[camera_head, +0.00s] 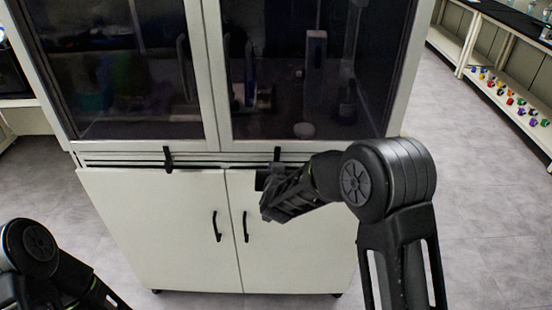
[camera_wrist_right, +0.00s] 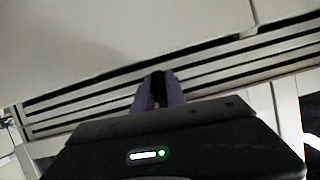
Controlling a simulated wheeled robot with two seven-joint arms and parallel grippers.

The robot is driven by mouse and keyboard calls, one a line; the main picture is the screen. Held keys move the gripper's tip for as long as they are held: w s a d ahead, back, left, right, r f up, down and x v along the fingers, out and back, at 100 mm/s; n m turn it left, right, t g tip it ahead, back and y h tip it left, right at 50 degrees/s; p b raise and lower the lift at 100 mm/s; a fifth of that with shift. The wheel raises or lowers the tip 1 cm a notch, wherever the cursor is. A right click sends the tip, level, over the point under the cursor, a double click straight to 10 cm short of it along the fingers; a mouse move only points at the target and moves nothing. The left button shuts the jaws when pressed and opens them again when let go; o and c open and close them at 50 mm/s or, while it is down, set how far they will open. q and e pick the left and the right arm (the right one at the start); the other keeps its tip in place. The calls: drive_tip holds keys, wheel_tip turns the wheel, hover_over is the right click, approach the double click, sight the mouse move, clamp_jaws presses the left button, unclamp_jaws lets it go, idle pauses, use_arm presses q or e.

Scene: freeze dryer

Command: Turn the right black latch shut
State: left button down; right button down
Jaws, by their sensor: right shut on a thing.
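The right black latch (camera_head: 277,154) is a small, dark upright bar on the ledge below the right glass door. A matching left latch (camera_head: 167,160) stands upright under the left glass door. My right gripper (camera_head: 264,178) reaches in from the right, at the foot of the right latch. In the right wrist view its two purplish fingers (camera_wrist_right: 158,92) are shut on a dark piece between them, which appears to be this latch. The fingers hide part of it. My left arm shows at the lower left, but its gripper is out of view.
The cream cabinet (camera_head: 160,215) has lower doors with black handles (camera_head: 217,226) below the latches. Dark glass doors (camera_head: 130,70) rise above. A slatted vent strip (camera_wrist_right: 100,90) runs behind the fingers. Grey floor (camera_head: 480,190) is clear at the right; shelves (camera_head: 510,95) stand beyond.

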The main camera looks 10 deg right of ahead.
drive_tip(key=shift+n+h+p, duration=0.3)
drive_tip(key=shift+p, duration=0.1)
drive_tip(key=c, duration=1.4)
unclamp_jaws()
drive_tip(key=b+v, duration=0.1)
drive_tip(key=v, duration=0.6)
drive_tip(key=shift+s+r, duration=0.2)
drive_tip(key=shift+s, duration=0.1)
drive_tip(key=shift+a, duration=0.1)
